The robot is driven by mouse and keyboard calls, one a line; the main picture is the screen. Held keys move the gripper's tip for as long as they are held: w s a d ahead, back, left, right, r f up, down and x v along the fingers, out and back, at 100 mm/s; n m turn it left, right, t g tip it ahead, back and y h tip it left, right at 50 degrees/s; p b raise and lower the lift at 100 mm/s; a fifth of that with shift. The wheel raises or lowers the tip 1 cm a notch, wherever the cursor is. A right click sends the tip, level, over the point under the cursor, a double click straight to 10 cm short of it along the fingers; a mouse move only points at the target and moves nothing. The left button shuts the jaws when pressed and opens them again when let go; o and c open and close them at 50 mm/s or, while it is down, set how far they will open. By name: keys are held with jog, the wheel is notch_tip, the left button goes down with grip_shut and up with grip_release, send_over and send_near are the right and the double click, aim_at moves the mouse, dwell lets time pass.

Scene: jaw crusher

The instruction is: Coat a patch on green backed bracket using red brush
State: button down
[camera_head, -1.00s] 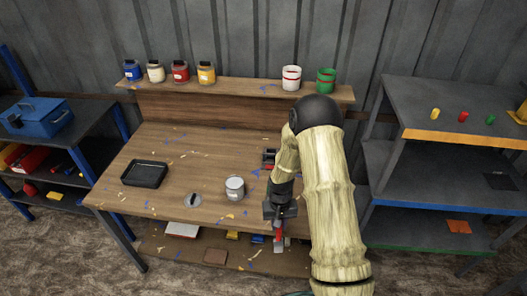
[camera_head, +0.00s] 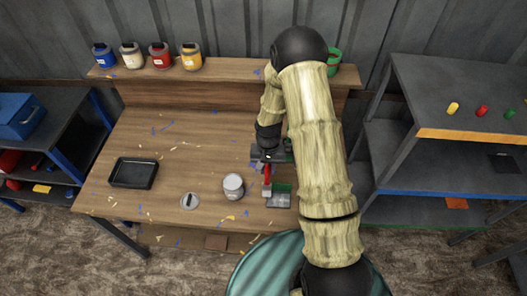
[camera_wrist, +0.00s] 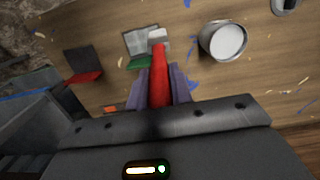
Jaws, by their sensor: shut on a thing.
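My gripper (camera_head: 267,166) is shut on the red brush (camera_head: 267,184), whose red handle (camera_wrist: 160,82) runs away from the fingers in the wrist view. The brush's pale head (camera_wrist: 158,38) is over or beside the green backed bracket (camera_head: 280,194). The bracket stands near the table's front edge, with a grey plate and a green back (camera_wrist: 139,63). I cannot tell whether the bristles touch it. An open can (camera_head: 233,186) with pale grey contents (camera_wrist: 228,41) stands just left of the bracket in the head view.
A red backed bracket (camera_wrist: 86,66) stands nearby in the wrist view; my arm hides it in the head view. A lid (camera_head: 190,201) and black tray (camera_head: 133,173) lie left on the table (camera_head: 190,140). Shelving (camera_head: 450,130) stands close on the right.

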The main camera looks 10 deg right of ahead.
jog(key=shift+w+r, duration=0.15)
jog(key=shift+w, duration=0.35)
jog(key=shift+s, duration=0.15)
jog(key=shift+r, duration=0.1)
